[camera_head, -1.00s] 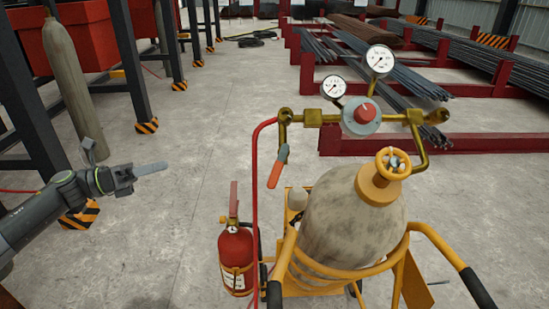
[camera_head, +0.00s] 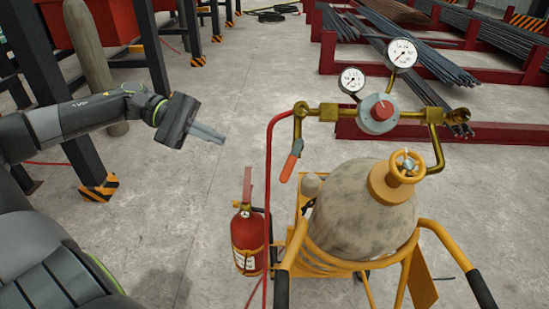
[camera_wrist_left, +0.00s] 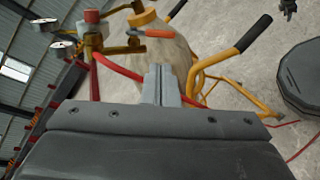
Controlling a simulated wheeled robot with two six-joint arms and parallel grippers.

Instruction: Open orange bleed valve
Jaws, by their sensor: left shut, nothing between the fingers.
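The orange bleed valve handle (camera_head: 288,166) hangs tilted down from the left end of the brass pipe, below a brass fitting (camera_head: 300,110). In the left wrist view the orange handle (camera_wrist_left: 160,33) lies beyond the fingertips, pointing right from its fitting. My left gripper (camera_head: 222,139) is shut and empty, left of the handle with a clear gap between them. Its closed fingers (camera_wrist_left: 161,80) also show in the left wrist view.
A grey cylinder (camera_head: 360,210) stands in a yellow cart (camera_head: 326,262) under two gauges and a regulator (camera_head: 378,113). A red hose (camera_head: 267,200) runs down beside the handle. A fire extinguisher (camera_head: 247,238) stands left of the cart. Open floor lies between gripper and hose.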

